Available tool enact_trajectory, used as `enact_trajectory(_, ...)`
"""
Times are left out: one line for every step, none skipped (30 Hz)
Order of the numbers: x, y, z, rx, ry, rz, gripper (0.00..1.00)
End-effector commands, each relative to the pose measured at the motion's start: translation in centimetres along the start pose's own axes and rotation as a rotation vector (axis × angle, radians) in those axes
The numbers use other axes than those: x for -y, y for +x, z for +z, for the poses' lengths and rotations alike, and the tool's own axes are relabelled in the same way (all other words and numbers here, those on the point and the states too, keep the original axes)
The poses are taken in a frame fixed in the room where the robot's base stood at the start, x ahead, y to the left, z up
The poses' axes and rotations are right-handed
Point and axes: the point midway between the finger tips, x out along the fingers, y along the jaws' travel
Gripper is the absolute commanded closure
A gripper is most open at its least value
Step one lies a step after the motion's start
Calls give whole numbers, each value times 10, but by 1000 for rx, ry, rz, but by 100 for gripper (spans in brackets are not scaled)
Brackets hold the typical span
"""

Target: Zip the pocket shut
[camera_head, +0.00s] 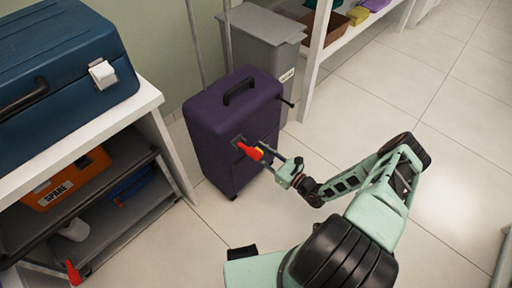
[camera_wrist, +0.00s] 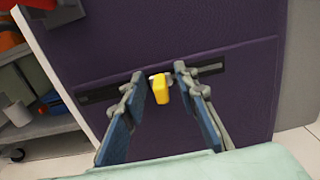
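A purple suitcase (camera_head: 215,125) stands upright on the floor. Its front panel fills most of the wrist view (camera_wrist: 190,35). The pocket (camera_wrist: 230,110) has a dark zip line across its upper edge, visible on both sides of my fingers. A yellow pull tab (camera_wrist: 161,90) hangs from a small silver slider (camera_wrist: 157,77) near the middle of that line. My gripper (camera_wrist: 159,80) is open, with one blue-padded finger on each side of the tab and visible gaps to it.
A grey bin (camera_head: 265,45) stands behind the suitcase. Another white shelf (camera_head: 318,50) is behind it.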

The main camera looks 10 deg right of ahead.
Motion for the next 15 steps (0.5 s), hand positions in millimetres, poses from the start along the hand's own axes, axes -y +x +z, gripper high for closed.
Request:
enact_trajectory(0,0,0,0,0,-1,72)
enact_trajectory(0,0,0,0,0,-1,72)
enact_trajectory(0,0,0,0,0,-1,72)
enact_trajectory(0,0,0,0,0,-1,72)
enact_trajectory(0,0,0,0,0,-1,72)
enact_trajectory(0,0,0,0,0,-1,72)
enact_trajectory(0,0,0,0,0,0,72)
enact_trajectory(0,0,0,0,0,0,76)
enact_trajectory(0,0,0,0,0,0,80)
enact_trajectory(0,0,0,0,0,0,84)
enact_trajectory(0,0,0,0,0,0,87)
enact_trajectory(0,0,0,0,0,0,91)
enact_trajectory(0,0,0,0,0,0,94)
enact_trajectory(0,0,0,0,0,0,98)
enact_trajectory(0,0,0,0,0,0,100)
